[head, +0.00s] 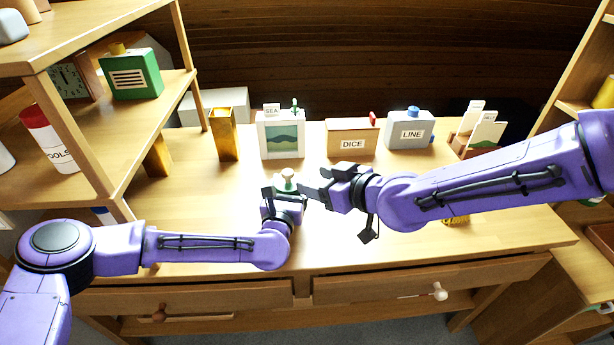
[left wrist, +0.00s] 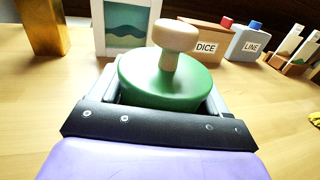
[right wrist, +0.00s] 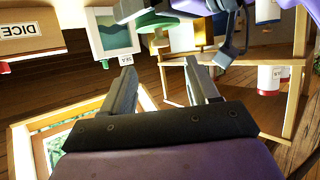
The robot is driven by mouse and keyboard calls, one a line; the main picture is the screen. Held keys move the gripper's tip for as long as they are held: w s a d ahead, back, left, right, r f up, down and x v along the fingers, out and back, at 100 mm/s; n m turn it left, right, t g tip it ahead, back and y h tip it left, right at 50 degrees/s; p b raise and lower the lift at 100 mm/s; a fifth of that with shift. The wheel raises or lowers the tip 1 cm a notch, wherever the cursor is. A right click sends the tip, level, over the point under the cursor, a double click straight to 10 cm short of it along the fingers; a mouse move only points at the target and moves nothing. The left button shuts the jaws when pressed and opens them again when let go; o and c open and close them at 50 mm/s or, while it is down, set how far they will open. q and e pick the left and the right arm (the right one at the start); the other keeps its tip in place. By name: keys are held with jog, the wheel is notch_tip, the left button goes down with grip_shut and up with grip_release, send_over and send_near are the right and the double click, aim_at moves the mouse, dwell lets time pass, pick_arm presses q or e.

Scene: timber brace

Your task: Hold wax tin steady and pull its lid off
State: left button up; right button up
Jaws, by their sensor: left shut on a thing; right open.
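The wax tin (left wrist: 165,88) is green and round, with a cream knob on its lid (left wrist: 172,40). In the head view the tin (head: 287,183) is partly hidden by my left gripper (head: 285,194). My right gripper (head: 313,182) is just right of the tin, open and empty, apart from the knob. In the right wrist view the right gripper (right wrist: 160,82) has nothing between its fingers.
Behind the tin stand a framed picture (head: 282,142), a DICE box (head: 352,141), a grey LINE box (head: 408,134) and a card holder (head: 474,146). A gold vase (head: 222,140) is at back left. Shelves (head: 110,190) stand at left. The bench (head: 185,205) is clear at left.

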aim_at(289, 172)
jog(key=x, duration=1.1)
jog(key=shift+r, duration=0.1)
grip_shut()
jog(key=shift+r, duration=0.15)
jog(key=shift+r, duration=1)
notch_tip(289, 172, up, 4)
jog(key=shift+r, duration=0.1)
pick_arm(q)
jog(key=o, duration=1.5)
